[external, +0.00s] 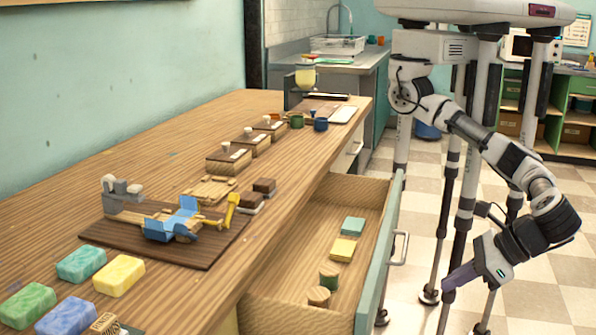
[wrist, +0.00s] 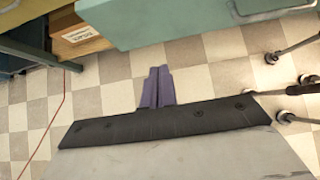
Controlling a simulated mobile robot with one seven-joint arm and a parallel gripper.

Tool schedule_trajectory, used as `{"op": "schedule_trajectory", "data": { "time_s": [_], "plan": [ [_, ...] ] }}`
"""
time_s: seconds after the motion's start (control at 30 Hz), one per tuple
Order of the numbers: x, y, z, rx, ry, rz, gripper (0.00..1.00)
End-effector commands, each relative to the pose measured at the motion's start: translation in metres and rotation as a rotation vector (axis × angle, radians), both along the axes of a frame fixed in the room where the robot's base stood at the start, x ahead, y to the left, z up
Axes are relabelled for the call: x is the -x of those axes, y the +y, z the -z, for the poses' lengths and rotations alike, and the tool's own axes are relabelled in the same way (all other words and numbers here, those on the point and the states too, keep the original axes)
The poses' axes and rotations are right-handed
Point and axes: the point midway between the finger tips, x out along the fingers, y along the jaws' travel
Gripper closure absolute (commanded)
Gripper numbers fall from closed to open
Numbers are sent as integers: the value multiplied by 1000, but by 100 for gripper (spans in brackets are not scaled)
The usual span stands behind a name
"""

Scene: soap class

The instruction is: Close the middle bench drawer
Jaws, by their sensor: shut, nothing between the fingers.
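A bench drawer (external: 386,262) with a teal front and wooden inside is pulled far out from the bench's right side. Its metal handle (external: 400,248) is on the outer face. Inside lie a teal block (external: 352,226), a yellow block (external: 343,250) and round wooden pieces with green sides (external: 328,278). My gripper (external: 448,284) has purple fingers pointing down and left. It is to the right of the drawer front, apart from the handle. In the wrist view the fingers (wrist: 155,76) are together and empty above the floor, with a teal panel (wrist: 190,22) beyond them.
The wooden bench top (external: 290,215) holds soap bars (external: 82,263), a dark board (external: 150,228) with a blue-and-wood assembly, small wooden boxes (external: 228,160) and cups (external: 320,124). The checkered floor (external: 550,295) is open around my legs. A sink counter (external: 350,62) stands behind.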

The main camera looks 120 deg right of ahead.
Motion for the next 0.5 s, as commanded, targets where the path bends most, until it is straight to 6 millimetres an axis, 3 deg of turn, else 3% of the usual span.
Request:
{"op": "schedule_trajectory", "data": {
  "time_s": [0.17,0.5],
  "plan": [
    [-10,-12,13,3,2,6,100],
    [-47,-48,62,4,1,4,100]
  ]
}}
